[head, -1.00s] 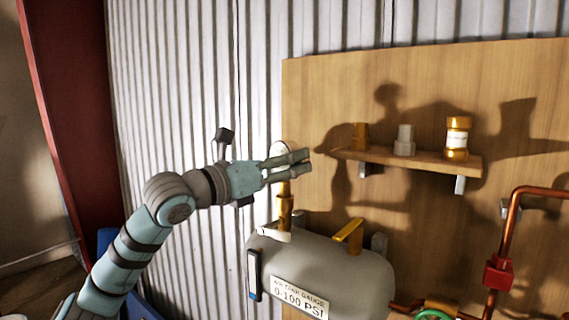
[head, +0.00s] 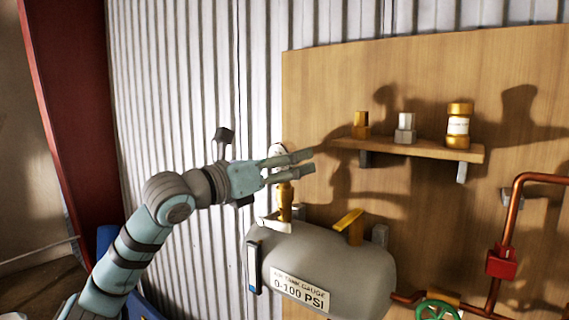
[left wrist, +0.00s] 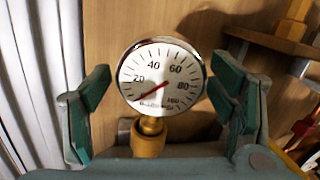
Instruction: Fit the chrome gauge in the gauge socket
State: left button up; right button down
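The chrome gauge (left wrist: 161,77), a round white dial with a red needle, stands upright on a brass fitting (left wrist: 148,137) in the left wrist view. In the head view its rim (head: 278,149) shows behind my left gripper (head: 306,162). The brass column (head: 285,203) below it rises from the left end of the grey tank (head: 345,262), labelled 0-100 PSI. My left gripper (left wrist: 159,107) is open, its fingers at either side of the dial with gaps. I cannot tell whether the gauge is fully seated in the socket. My right gripper is not in view.
A wooden shelf (head: 425,150) right of my gripper holds a brass fitting (head: 361,125), a grey fitting (head: 405,128) and a labelled brass jar (head: 459,125). A yellow lever (head: 349,225) sits on the tank. Copper pipe (head: 512,215) and a green handwheel (head: 437,310) are at lower right.

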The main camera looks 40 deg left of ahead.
pick_arm(q)
notch_tip(320, 180, up, 10)
jog(key=shift+d+r, duration=0.1)
dwell(0.4)
dwell(0.5)
